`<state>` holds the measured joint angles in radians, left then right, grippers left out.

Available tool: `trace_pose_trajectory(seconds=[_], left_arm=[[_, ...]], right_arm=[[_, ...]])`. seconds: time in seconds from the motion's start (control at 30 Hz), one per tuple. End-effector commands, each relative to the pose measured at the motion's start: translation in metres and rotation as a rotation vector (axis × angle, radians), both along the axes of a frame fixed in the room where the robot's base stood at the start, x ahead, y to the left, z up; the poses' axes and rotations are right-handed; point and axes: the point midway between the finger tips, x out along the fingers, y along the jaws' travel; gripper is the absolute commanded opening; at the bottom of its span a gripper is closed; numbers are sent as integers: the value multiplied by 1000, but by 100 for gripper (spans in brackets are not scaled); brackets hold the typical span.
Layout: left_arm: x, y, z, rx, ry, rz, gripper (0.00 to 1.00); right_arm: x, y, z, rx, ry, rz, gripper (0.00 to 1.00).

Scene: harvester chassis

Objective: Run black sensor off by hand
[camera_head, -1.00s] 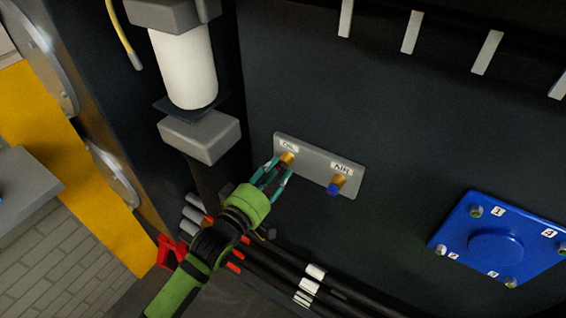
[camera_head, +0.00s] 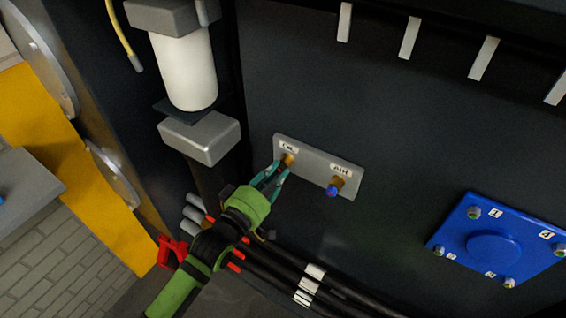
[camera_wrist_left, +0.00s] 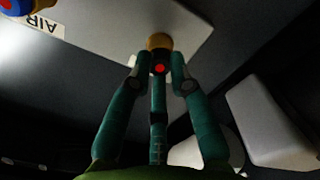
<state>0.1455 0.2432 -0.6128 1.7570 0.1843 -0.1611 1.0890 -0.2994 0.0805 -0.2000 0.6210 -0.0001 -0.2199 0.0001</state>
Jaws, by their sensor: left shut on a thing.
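My left gripper (camera_head: 279,166) is at the brass fitting (camera_head: 288,159) on the left of the grey plate (camera_head: 314,165), under the left label. In the left wrist view, its teal fingers (camera_wrist_left: 158,72) are shut around a small dark part with a red dot, the black sensor (camera_wrist_left: 159,67). The sensor sits right in front of the brass fitting (camera_wrist_left: 158,42). The fingers hide most of it, and I cannot tell whether it is still threaded on. A blue sensor (camera_head: 333,189) sits on the other brass fitting, under the AIR label. My right gripper is not in view.
A white cylinder (camera_head: 184,72) with a grey block (camera_head: 200,138) below it stands close left of the plate. Black hoses (camera_head: 285,268) run below my gripper. A blue cover (camera_head: 495,246) with numbered bolts is at right.

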Motion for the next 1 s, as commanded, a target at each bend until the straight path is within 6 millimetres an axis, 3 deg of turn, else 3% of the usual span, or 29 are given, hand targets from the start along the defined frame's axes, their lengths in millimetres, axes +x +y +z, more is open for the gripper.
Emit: trace_pose_trajectory(seconds=[0.17,0.67,0.9,1.0], left_arm=[[0,1,3,-162,119,2,0],[-2,1,1,-1126,816,4,0],[-3,2,2,-1630,1183,7,0],[-3,2,1,-1751,1273,6,0]], right_arm=[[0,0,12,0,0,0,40],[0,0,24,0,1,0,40],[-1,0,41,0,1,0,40],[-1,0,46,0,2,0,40]])
